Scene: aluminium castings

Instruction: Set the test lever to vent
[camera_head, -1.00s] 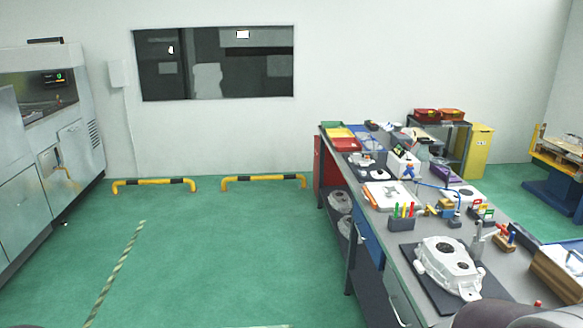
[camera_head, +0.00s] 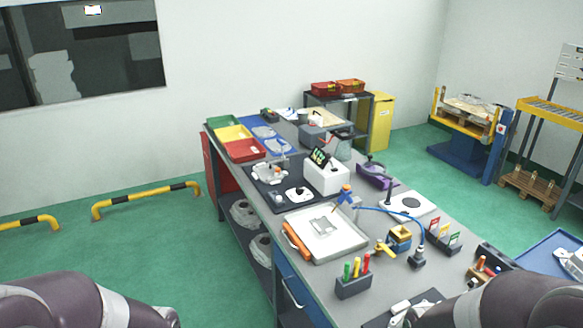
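The workbench (camera_head: 262,215) runs away from me through the middle of the picture. A white box with a green lit display (camera_head: 325,177) stands on it. In front of the box is a small blue fitting (camera_head: 345,194), with a blue hose (camera_head: 395,211) running right. Nearer is a small brass-coloured block (camera_head: 400,237) with a yellow handle (camera_head: 384,249) beside it. Which part is the test lever, and its setting, I cannot tell at this size. Dark parts of my arms show at both bottom corners. Neither gripper is in view.
A white tray (camera_head: 352,238) and a dark holder with coloured pens (camera_head: 353,287) are on the near bench. Red, yellow and green bins (camera_head: 241,150) are at its far end. Yellow floor barriers (camera_head: 146,200) stand left of the bench. Green floor between them is clear.

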